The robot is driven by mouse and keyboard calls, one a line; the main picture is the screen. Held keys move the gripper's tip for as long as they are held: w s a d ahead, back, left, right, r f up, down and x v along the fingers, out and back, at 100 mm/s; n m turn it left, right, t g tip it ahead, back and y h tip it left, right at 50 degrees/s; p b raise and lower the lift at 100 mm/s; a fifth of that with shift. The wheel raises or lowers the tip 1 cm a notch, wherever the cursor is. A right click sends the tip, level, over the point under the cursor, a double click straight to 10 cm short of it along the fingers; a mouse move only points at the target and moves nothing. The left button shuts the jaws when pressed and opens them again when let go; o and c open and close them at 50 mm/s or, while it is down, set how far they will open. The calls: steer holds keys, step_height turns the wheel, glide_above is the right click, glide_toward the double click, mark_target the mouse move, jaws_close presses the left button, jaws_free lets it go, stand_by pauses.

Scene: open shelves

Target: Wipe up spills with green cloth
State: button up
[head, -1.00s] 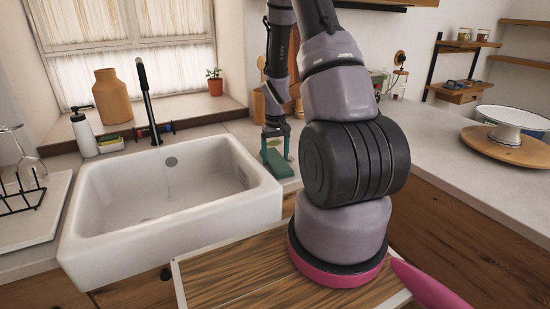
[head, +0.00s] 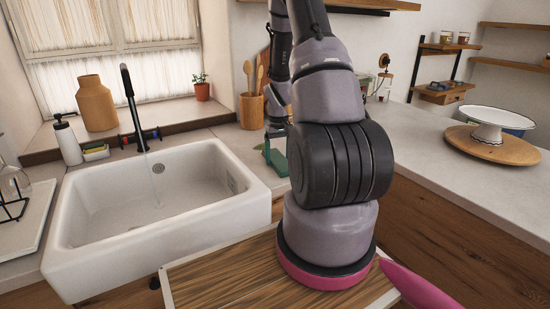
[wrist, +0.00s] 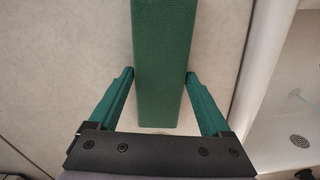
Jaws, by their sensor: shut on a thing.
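The green cloth (wrist: 163,108) is a long, block-shaped green piece between the two green fingers of my gripper (wrist: 160,74) in the wrist view. The fingers are shut on it, one against each long side. Its far end runs out of the top of the picture. In the head view, the cloth (head: 278,157) shows as a small green patch on the counter beside the sink's right rim, partly hidden by my arm. I cannot make out any spill on the counter.
The white sink (head: 252,205) lies left of my gripper, with a thin water stream under the black faucet (head: 133,108). A utensil pot (head: 251,110) stands behind the gripper.

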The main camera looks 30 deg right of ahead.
mark_target(262, 169)
steer(key=shift+d, duration=1.65)
steer(key=shift+a, duration=0.1)
steer(key=shift+s+a, duration=0.2)
steer(key=shift+a, duration=4.8)
steer(key=shift+r, duration=3.05)
steer(key=shift+w+r, duration=0.1)
